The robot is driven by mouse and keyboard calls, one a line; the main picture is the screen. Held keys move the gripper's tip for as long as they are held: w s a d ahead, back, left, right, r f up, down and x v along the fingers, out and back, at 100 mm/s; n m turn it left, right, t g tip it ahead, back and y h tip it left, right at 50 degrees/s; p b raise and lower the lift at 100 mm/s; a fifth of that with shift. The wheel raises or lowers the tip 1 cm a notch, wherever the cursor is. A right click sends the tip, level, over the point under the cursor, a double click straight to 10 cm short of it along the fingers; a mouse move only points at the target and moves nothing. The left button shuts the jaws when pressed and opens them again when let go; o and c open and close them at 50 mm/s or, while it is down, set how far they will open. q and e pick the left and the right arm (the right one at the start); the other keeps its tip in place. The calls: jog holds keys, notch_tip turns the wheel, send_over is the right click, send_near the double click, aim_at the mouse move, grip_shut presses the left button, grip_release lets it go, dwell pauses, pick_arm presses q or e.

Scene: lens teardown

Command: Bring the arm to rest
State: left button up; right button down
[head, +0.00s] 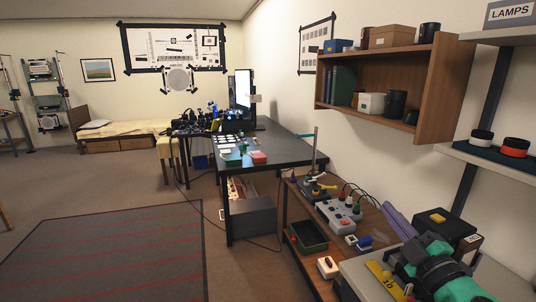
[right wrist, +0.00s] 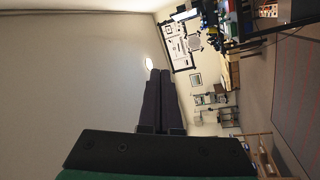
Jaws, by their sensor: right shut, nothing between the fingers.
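My right gripper (head: 388,209) is at the lower right of the head view, at the end of my green and black arm. Its two long purple-grey fingers point forward and away from me. In the right wrist view the same fingers (right wrist: 160,72) lie side by side, shut, with nothing between them. They are in free air, with the plain wall and the far room behind. My left gripper is not in view.
A wooden side bench (head: 325,275) with a grey device (head: 338,212) and a green tray (head: 308,236) lies left of my arm. A wooden wall shelf (head: 445,85) and a lamps shelf (head: 500,165) are above. A dark desk (head: 285,150) stands farther off. Open floor and a rug (head: 110,255) are left.

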jog(key=s+d+f+m+g+h, duration=0.35)
jog(key=f+m, duration=0.25)
jog(key=f, duration=0.4)
jog(key=s+d+f+m+g+h, duration=0.35)
jog(key=f+m+g+h, duration=0.2)
jog(key=f, duration=0.45)
jog(key=s+a+f+m+g+y, duration=0.1)
jog(key=s+a+f+g+y, duration=0.3)
jog(key=s+f, duration=0.3)
jog(key=s+a+f+m+g+y, duration=0.1)
jog(key=s+a+f+g+y, duration=0.1)
jog(key=s+a+f+g, duration=0.4)
notch_tip(320, 180, down, 20)
jog(key=s+t, duration=0.1)
jog(key=s, duration=0.2)
jog(key=s+d+f+g, duration=0.1)
jog(key=s+d+f, duration=0.1)
jog(key=s+f, duration=1.5)
jog(key=shift+s+d+f+n+h, duration=0.25)
jog(key=shift+s+d+n+h, duration=0.05)
jog(key=shift+s+n, duration=0.2)
jog(key=shift+s, duration=0.1)
